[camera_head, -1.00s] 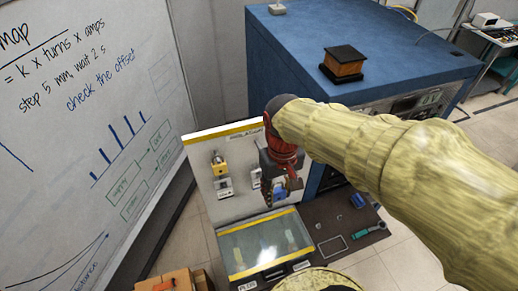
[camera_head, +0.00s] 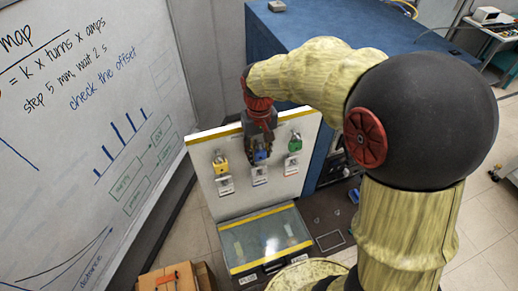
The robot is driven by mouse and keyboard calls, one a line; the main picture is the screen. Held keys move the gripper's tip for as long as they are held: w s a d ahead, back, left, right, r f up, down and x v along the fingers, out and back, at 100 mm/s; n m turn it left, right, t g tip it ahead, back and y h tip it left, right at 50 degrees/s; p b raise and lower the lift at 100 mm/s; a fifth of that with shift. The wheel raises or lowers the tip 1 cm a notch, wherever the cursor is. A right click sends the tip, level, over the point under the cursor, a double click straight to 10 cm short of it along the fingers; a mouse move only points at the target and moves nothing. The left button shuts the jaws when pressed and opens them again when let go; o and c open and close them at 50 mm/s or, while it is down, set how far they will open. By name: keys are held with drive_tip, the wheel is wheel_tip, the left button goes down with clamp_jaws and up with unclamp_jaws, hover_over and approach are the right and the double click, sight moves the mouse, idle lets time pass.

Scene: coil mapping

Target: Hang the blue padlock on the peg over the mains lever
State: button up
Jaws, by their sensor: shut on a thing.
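The blue padlock (camera_head: 261,155) is in my gripper (camera_head: 261,148), in front of the middle of a white upright panel (camera_head: 207,152). My gripper is shut on it and comes down from above, hiding the padlock's top and the peg behind it. I cannot tell whether the shackle is around a peg or in front of it. A lever block with a label (camera_head: 259,176) is just below the padlock. The lettering is too small to read, so I cannot tell which lever is the mains one.
A yellow padlock (camera_head: 221,165) hangs on the panel to the left, a green padlock (camera_head: 295,144) to the right. A glass-lidded case (camera_head: 265,240) with yellow edges lies in front of the panel. A blue cabinet (camera_head: 330,27) stands behind; a whiteboard (camera_head: 75,120) is left.

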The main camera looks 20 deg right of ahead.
drive_tip(key=shift+r, duration=0.1)
drive_tip(key=shift+f, duration=0.25)
drive_tip(key=o, duration=1.2)
drive_tip(key=shift+r, duration=0.1)
